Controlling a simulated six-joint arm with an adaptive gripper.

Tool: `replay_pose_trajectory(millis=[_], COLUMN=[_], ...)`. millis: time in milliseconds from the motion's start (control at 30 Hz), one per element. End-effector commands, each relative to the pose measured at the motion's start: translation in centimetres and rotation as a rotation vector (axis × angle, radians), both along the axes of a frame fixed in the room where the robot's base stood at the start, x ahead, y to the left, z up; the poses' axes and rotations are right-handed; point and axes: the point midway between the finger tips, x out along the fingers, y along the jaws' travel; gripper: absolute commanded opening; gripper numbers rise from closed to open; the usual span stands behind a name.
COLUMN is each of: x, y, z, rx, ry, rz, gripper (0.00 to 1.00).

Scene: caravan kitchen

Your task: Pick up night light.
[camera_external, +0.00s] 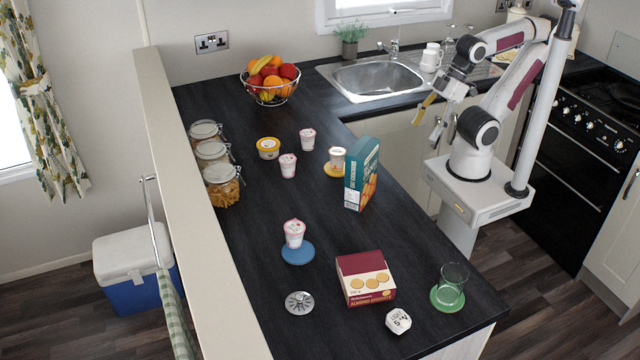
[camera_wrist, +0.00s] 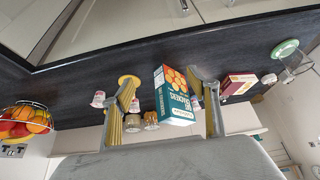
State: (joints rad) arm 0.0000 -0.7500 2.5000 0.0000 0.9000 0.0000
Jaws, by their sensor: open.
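The night light is most likely the small white faceted block (camera_external: 398,320) with dark print on it. It lies at the near end of the dark counter in the external view, in front of the red biscuit box. In the wrist view it appears as a small pale shape (camera_wrist: 269,78) beside that box, too small to read. My gripper (camera_external: 428,123) is open and empty, raised beyond the counter's right edge, far from the block. In the wrist view its two fingers (camera_wrist: 166,84) frame the teal cracker box, which is well beyond them.
A red biscuit box (camera_external: 366,280), a glass (camera_external: 452,284) on a green coaster and a metal disc (camera_external: 299,302) stand near the block. A teal cracker box (camera_external: 361,174) stands upright mid-counter.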

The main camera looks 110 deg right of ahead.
Motion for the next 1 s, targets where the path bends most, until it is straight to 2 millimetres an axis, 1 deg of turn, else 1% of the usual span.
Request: replay_pose_trajectory(millis=[200,267,367,467,567,700,867,1000], x=[0.4,0.8,2.1,4.0,6.3,10.1,14.5,18.2], y=[-0.1,-0.2,-0.5,-0.8,-1.1,-1.2,-0.7,0.3], z=[0.1,0.3,0.6,1.2,1.8,2.9,3.8,4.5], rx=[-0.004,-0.01,-0.028,-0.052,-0.08,-0.119,-0.154,-0.177], ry=[-0.005,-0.011,-0.027,-0.053,-0.086,-0.142,-0.209,-0.265], rz=[0.0,0.0,0.002,0.004,0.012,0.032,0.065,0.106], gripper=[0.6,0.6,0.6,0.6,0.6,0.6,0.6,0.6])
